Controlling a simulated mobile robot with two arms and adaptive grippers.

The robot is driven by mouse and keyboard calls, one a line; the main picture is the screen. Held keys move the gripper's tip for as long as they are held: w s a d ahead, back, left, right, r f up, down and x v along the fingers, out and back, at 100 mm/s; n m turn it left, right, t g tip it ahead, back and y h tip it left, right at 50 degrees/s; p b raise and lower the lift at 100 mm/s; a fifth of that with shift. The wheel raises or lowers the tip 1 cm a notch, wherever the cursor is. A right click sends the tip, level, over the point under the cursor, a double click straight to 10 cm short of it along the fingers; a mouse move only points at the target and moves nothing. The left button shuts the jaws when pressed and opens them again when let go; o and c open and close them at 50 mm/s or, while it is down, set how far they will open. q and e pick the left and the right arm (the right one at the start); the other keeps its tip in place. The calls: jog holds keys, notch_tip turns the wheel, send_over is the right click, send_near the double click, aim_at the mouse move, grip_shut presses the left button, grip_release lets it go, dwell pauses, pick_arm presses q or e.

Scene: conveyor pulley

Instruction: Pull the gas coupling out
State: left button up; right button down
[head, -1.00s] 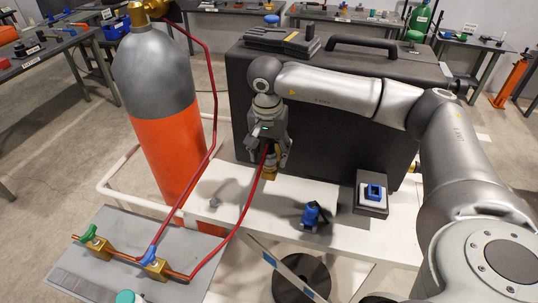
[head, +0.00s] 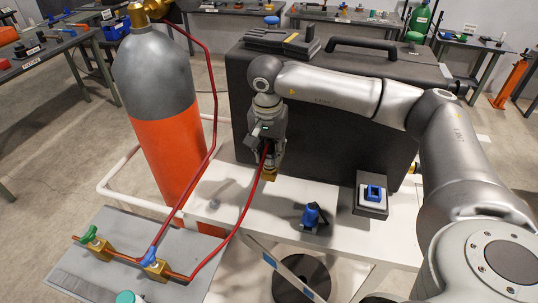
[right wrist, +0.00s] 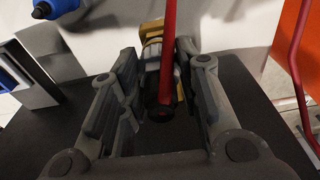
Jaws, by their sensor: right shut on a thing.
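The gas coupling (head: 269,173) is a brass fitting on the end of a red hose (head: 243,216). It hangs below my right gripper (head: 270,160), just in front of the black case and over the white table. My right gripper is shut on the coupling. In the right wrist view, the brass part of the coupling (right wrist: 152,33) shows beyond the fingers (right wrist: 160,85), and the red hose runs between them. I cannot tell whether the coupling still touches a socket. My left gripper is not in view.
A big black case (head: 330,120) stands behind the gripper on the white table (head: 270,205). An orange and grey gas cylinder (head: 160,105) stands to the left. A blue-handled part (head: 311,215) and a box with a blue switch (head: 372,196) sit to the right. Brass valves are on a grey plate (head: 110,270).

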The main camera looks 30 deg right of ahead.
jog(key=shift+r, duration=0.55)
jog(key=shift+r+p, duration=2.55)
jog(key=shift+r, duration=1.45)
